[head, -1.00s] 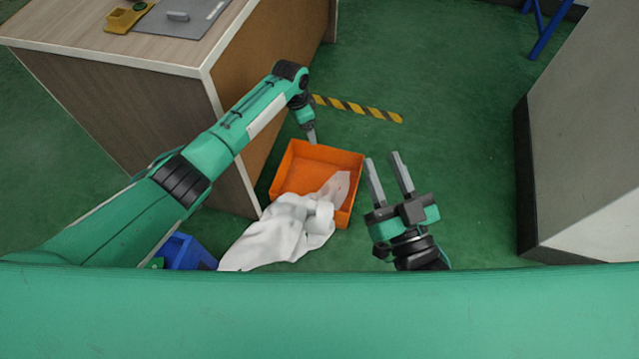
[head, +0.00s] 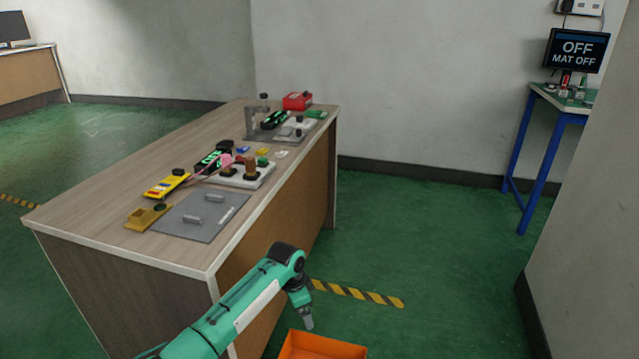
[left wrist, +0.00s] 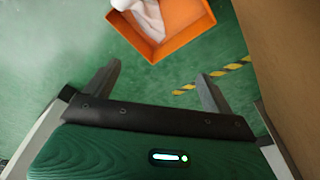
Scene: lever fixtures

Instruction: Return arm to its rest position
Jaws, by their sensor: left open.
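My left arm (head: 235,312) comes in from the bottom of the head view, bent at its dark elbow-like joint beside the table's right side. My left gripper (head: 307,322) hangs down, seen edge-on, just above the orange bin. In the left wrist view the left gripper (left wrist: 157,82) has its two fingers wide apart with nothing between them. The orange bin (head: 322,346) is cut off by the lower edge of the head view. In the left wrist view the bin (left wrist: 185,38) holds something white. My right gripper is out of view.
A wooden table (head: 110,205) stands left of the arm, with a grey plate (head: 200,215), a yellow device (head: 167,184) and lever fixtures on top. Green floor (head: 430,240) is clear to the right. A blue-legged stand (head: 553,150) has a screen (head: 577,50) reading "OFF MAT OFF".

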